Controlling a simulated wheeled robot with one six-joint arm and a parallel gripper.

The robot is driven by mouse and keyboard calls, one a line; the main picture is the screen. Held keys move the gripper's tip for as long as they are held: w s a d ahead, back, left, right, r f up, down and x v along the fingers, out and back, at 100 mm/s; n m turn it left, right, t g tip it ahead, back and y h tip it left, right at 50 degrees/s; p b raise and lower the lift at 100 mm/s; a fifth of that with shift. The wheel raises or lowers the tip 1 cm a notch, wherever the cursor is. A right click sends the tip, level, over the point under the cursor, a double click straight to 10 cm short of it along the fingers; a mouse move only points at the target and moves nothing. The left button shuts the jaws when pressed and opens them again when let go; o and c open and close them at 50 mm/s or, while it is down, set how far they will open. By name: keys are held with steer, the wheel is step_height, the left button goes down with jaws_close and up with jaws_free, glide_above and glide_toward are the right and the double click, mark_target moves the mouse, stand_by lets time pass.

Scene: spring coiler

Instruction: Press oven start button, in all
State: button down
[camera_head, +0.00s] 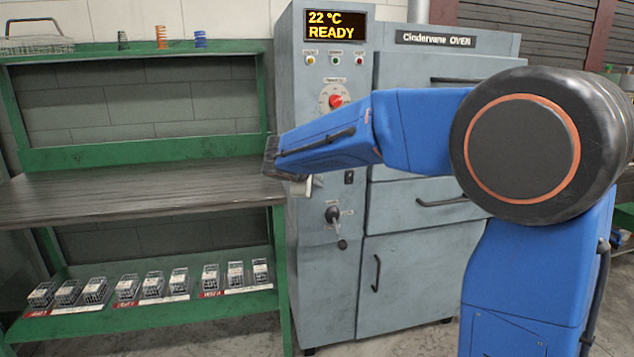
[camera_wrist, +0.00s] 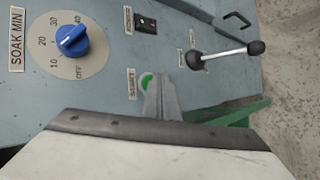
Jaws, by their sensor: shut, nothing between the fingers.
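The grey oven (camera_head: 430,270) stands right of the bench, with its doors closed and its display (camera_head: 335,25) reading "22 °C READY". In the wrist view the green start button (camera_wrist: 146,79) sits beside a START label (camera_wrist: 132,84) on the oven panel. My gripper (camera_wrist: 160,78) is shut and empty, its fingertips right at the button and covering part of it. I cannot tell whether they touch it. In the head view my gripper (camera_head: 302,186) is small in front of the oven's control column, and the button is hidden there.
Near the button are the blue soak knob (camera_wrist: 73,40), a black switch (camera_wrist: 145,23) and a lever (camera_wrist: 226,55). In the head view a green bench (camera_head: 140,190) with a bare top stands at left; its lower shelf holds several small wire baskets (camera_head: 125,287).

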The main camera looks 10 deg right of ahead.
steer(key=shift+w, duration=0.4)
stand_by(0.7)
steer(key=shift+s, duration=0.8)
steer(key=shift+s, duration=0.15)
steer(key=s, duration=0.4)
steer(key=shift+s, duration=0.35)
stand_by(0.6)
